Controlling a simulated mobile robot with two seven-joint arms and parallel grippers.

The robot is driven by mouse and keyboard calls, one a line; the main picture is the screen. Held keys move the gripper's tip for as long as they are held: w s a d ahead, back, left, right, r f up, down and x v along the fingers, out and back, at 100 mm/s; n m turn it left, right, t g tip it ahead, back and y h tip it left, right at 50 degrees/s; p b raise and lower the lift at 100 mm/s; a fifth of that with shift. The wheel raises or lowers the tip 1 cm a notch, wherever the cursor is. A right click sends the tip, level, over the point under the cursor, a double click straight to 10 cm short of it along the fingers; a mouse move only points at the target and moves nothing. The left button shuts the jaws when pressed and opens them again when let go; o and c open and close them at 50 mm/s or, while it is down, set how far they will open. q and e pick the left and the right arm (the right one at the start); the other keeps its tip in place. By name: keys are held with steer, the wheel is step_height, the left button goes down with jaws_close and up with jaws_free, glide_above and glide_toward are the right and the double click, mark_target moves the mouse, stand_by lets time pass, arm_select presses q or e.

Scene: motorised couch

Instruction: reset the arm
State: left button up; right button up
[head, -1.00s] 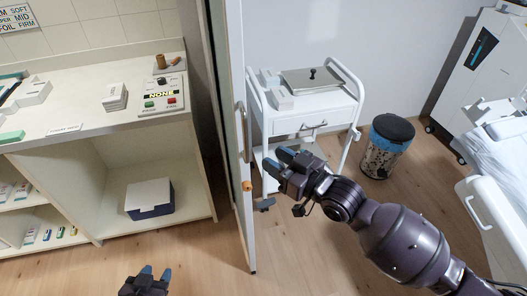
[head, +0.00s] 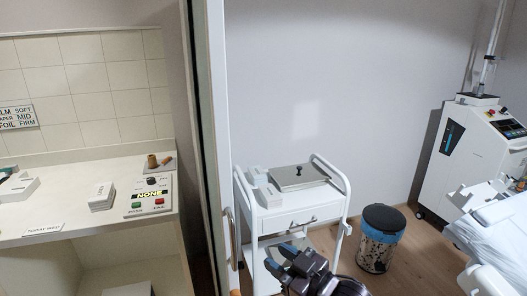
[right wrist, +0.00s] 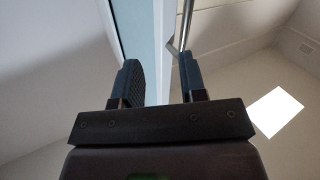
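My right gripper (head: 284,262) is at the bottom middle of the head view, in front of the lower part of the white trolley. In the right wrist view its two dark fingers (right wrist: 163,85) stand apart with nothing held between them. A pale door edge and a metal rail (right wrist: 183,30) show beyond the fingertips there. My left gripper is not in the head view now.
A tall door (head: 212,130) with a handle stands left of the trolley (head: 292,226). A counter (head: 75,223) with a control box (head: 151,196) is at the left. A bin (head: 380,240), a white machine (head: 478,150) and a couch (head: 495,235) are at the right.

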steer(key=s+d+f+m+t+h, duration=0.1)
steer(key=s+d+f+m+h, duration=0.2)
steer(key=d+f, duration=0.4)
steer(key=s+d+f+m+t+h, duration=0.2)
steer(key=d+f+m+h, duration=0.1)
steer(key=d+f+h, duration=0.4)
steer(key=s+d+f+m+g+h, duration=0.1)
steer(key=s+d+f+m, duration=0.1)
steer(key=s+d+f, duration=0.3)
steer(key=s+d+f+m+g+h, duration=0.2)
steer(key=s+d+f, duration=0.2)
steer(key=s, duration=0.6)
steer(key=shift+s+d+f+g, duration=0.3)
steer(key=shift+s+d+f, duration=0.1)
steer(key=shift+d, duration=0.1)
stand_by(0.3)
